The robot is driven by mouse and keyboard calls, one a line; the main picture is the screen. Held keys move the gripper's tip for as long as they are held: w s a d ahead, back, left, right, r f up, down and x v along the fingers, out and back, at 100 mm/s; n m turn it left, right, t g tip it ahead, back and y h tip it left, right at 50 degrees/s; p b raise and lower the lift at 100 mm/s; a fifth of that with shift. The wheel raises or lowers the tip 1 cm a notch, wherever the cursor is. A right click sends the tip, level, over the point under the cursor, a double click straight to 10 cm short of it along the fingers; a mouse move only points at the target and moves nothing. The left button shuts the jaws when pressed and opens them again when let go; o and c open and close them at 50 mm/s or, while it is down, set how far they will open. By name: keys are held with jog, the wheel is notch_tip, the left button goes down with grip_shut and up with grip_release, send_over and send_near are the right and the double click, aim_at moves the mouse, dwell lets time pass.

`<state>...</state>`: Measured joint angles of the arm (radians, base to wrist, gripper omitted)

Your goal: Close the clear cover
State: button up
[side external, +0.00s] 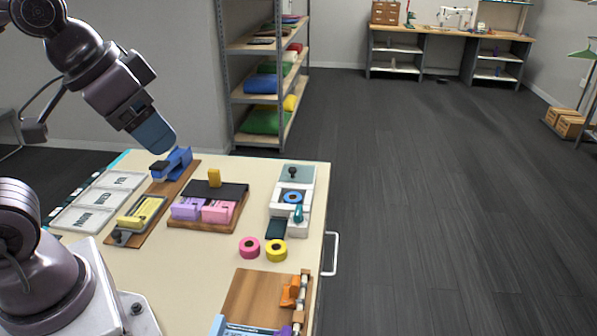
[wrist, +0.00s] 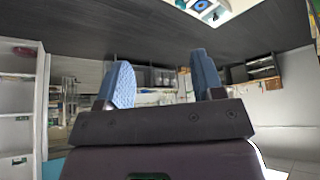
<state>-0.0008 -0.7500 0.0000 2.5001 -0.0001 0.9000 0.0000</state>
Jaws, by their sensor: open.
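A white device (side external: 277,216) with a blue disc (side external: 292,197) stands at the right side of the table. A pale, see-through panel with a dark knob, which looks like the clear cover (side external: 304,174), lies back at its far end, off the blue disc. My gripper (side external: 163,147) is high at the table's far left, well away from the device and above a blue tool (side external: 178,161). In the wrist view my gripper (wrist: 160,62) has its two blue fingers apart with nothing between them. Part of the device shows at that view's top edge.
A wooden tray (side external: 205,226) with purple and pink blocks sits between my gripper and the device. Pink (side external: 249,248) and yellow (side external: 276,251) rolls lie in front of the device. A wooden board (side external: 250,298) with orange clamps is nearer. Shelves (side external: 262,98) stand behind the table.

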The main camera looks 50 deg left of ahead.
jog(key=shift+w+a+f, duration=0.1)
jog(key=shift+a+f, duration=0.2)
jog(key=shift+c, duration=0.6)
jog(key=g, duration=0.1)
send_near(292, 168)
jog(key=x, duration=0.8)
jog(key=shift+w+f, duration=0.1)
jog(key=shift+f, duration=0.25)
